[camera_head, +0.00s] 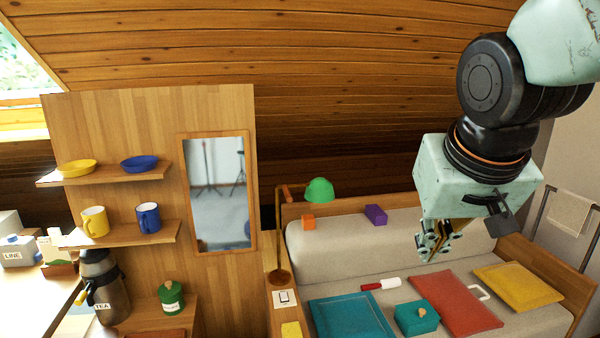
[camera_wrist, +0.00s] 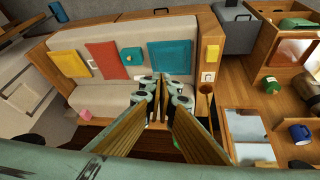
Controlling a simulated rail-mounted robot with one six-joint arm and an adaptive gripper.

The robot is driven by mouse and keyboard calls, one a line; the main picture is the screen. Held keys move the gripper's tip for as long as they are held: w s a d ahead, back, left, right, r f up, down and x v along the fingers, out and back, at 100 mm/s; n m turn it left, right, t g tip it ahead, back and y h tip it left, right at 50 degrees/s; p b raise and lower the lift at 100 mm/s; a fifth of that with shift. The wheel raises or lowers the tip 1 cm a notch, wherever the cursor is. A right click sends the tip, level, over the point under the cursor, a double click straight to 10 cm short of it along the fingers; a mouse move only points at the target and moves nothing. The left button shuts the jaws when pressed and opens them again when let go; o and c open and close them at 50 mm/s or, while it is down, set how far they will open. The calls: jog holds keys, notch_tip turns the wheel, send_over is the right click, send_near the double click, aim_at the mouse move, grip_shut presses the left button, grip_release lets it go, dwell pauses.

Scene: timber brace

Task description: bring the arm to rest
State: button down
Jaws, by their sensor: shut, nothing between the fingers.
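My gripper (camera_head: 433,247) hangs from the arm at the right of the head view, above the bench seat (camera_head: 375,275) and apart from everything on it. Its fingers are shut with nothing between them. In the wrist view the fingertips (camera_wrist: 162,98) meet near the middle of the picture, over the bench. The arm reaches in from the upper right of the head view, with the wrist bent downward.
On the bench lie a teal cushion (camera_head: 350,315), a red cushion (camera_head: 455,303), a yellow cushion (camera_head: 518,286), a teal box (camera_head: 416,318) and a red-and-white roller (camera_head: 380,284). A green lamp (camera_head: 319,189) stands behind. Shelves with mugs and bowls (camera_head: 120,238) are at the left. The sloped timber ceiling (camera_head: 300,80) is overhead.

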jog(key=s+a+g+y, duration=0.1)
jog(key=s+a, duration=0.1)
jog(key=s, duration=1.9)
jog(key=shift+f+n+g, duration=0.3)
jog(key=shift+f, duration=0.05)
